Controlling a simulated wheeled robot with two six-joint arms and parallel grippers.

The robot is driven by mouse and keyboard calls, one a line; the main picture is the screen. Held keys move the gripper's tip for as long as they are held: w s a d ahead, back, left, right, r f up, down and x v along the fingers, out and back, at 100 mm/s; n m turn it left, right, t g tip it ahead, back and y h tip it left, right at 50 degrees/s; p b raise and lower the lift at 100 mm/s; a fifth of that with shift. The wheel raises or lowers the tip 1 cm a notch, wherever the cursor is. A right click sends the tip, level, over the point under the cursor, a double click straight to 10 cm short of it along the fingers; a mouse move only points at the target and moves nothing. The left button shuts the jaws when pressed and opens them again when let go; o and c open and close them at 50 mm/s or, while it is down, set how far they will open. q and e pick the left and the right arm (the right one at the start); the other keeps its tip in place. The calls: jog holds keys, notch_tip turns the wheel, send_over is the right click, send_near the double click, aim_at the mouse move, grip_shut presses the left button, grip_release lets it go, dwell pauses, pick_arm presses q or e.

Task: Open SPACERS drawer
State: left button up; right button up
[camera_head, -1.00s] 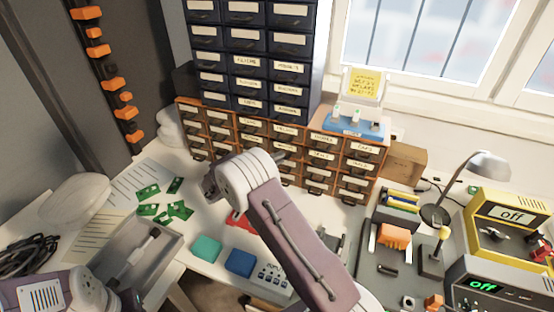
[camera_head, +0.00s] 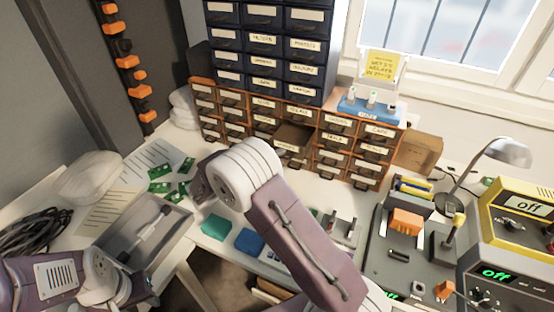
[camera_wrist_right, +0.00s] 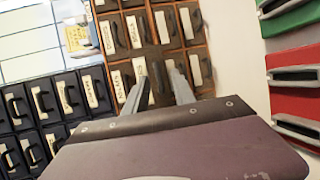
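The orange-brown drawer cabinet (camera_head: 325,137) stands at the back of the bench with rows of labelled small drawers. One drawer (camera_head: 292,137) near its middle stands out from the front, its label facing me. I cannot read SPACERS on any label. In the head view my right wrist hides most of this gripper. My left gripper (camera_head: 138,288) is at the lower left, dark and partly cut off.
A dark blue drawer cabinet (camera_head: 265,63) stands above the orange one. A grey tray (camera_head: 145,232), green boards (camera_head: 160,187) and teal and blue boxes (camera_head: 248,241) lie in front. A lamp (camera_head: 500,152) and yellow instrument (camera_head: 515,220) stand right. Red and green bins show in the wrist view (camera_wrist_right: 297,85).

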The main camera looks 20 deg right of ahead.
jog(key=v, duration=0.9)
jog(key=shift+a, duration=0.1)
